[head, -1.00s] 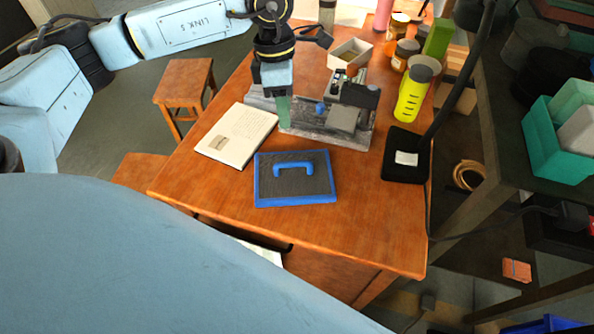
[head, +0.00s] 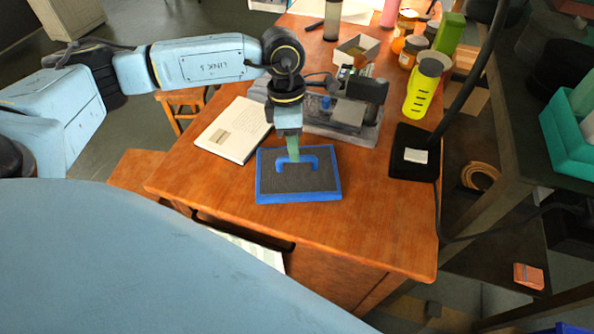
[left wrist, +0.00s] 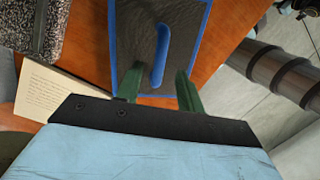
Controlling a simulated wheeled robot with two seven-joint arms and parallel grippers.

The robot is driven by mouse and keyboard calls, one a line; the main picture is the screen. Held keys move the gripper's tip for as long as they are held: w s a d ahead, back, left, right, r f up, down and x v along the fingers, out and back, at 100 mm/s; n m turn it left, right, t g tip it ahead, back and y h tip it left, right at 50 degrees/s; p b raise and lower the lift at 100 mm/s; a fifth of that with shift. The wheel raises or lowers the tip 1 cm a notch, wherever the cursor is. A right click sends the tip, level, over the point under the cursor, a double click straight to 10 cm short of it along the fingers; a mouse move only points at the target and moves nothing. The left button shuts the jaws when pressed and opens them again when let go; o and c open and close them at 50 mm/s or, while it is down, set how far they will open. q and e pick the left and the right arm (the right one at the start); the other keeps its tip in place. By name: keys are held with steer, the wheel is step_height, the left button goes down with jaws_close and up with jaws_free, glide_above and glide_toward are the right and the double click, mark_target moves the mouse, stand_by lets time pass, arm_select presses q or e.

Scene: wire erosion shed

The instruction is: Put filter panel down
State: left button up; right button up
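The filter panel (head: 265,184) is a dark grey mesh slab with a blue frame and a blue arched handle (head: 313,159). It lies flat on the wooden table near the front edge. My left gripper (head: 294,158) points down at the panel's handle, overlapping it in the head view. In the left wrist view the panel (left wrist: 138,40) fills the upper middle. There the two green fingers of my left gripper (left wrist: 158,85) are spread apart, with the handle (left wrist: 160,60) lined up between them. I cannot tell whether they touch it. My right gripper is not in view.
An open book (head: 232,130) lies left of the panel. A grey machine vise (head: 350,115) stands behind it. A black lamp base (head: 408,165) and a yellow-green bottle (head: 422,90) are to the right. The table (head: 370,220) is bare right and front of the panel.

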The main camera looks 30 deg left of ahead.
mark_target(297, 166)
arm_select(q)
steer(key=f, duration=0.3)
steer(key=d+f, duration=0.1)
steer(key=f, duration=0.1)
steer(key=shift+s+b, duration=0.1)
steer(key=shift+b, duration=0.25)
jaws_close()
